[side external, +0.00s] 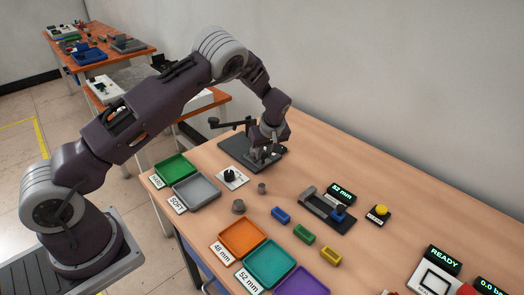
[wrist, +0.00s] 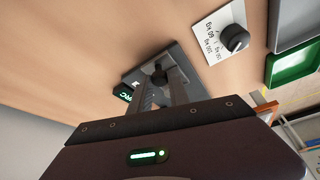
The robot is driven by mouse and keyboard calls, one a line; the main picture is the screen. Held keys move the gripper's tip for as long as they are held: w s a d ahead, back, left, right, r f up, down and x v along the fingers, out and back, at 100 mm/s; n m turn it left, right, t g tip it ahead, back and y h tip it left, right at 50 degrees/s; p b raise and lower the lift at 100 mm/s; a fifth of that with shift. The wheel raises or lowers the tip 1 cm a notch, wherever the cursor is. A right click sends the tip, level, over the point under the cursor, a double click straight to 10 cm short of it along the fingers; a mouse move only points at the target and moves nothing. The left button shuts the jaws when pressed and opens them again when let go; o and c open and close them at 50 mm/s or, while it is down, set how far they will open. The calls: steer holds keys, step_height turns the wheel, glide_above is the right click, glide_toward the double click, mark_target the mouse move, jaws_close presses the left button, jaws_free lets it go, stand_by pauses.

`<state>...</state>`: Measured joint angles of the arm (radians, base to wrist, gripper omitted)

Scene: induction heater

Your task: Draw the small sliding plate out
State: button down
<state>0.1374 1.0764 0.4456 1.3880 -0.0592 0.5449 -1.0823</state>
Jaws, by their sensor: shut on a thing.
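A device with a dark base plate (side external: 234,150) and a dark lever arm (side external: 228,123) stands toward the back of the wooden table. My gripper (side external: 259,156) reaches down over this base plate, its fingers low and close to it. In the wrist view, my gripper (wrist: 160,88) is shut on a small dark knob (wrist: 158,76) at a grey plate, which I take as the small sliding plate (wrist: 137,77). The fingers hide part of the plate, and its edges are hard to make out.
A dial on a white card (side external: 232,176) stands just in front of the device, with a green tray (side external: 174,168) and a grey tray (side external: 214,190) to its left. Several small blocks and a fixture marked 52 mm (side external: 330,210) lie to the right.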

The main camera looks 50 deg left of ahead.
steer(key=c, duration=1.2)
jaws_free()
steer(key=shift+d, duration=0.25)
steer(key=shift+c, duration=0.2)
steer(key=v, duration=0.7)
steer(key=s+d+r+m+t+h, duration=0.1)
steer(key=s+d+r+m+h, duration=0.15)
steer(key=s+r, duration=0.65)
steer(key=s+d+r+m+t+h, duration=0.1)
steer(key=s+d+r+m, duration=0.25)
steer(key=s+r, duration=0.6)
steer(key=s+d+r+m, duration=0.1)
steer(key=s+m, duration=0.1)
steer(key=s, duration=0.4)
steer(key=s+d+r+m+t, duration=0.1)
steer(key=s+d+m, duration=0.1)
steer(key=s, duration=0.4)
steer(key=s+d+r+m, duration=0.1)
steer(key=s+m, duration=0.2)
steer(key=s, duration=0.3)
steer(key=shift+d+r+m+t+h, duration=0.25)
steer(key=shift+r+m+t+h, duration=0.05)
steer(key=shift+r+t+h, duration=0.1)
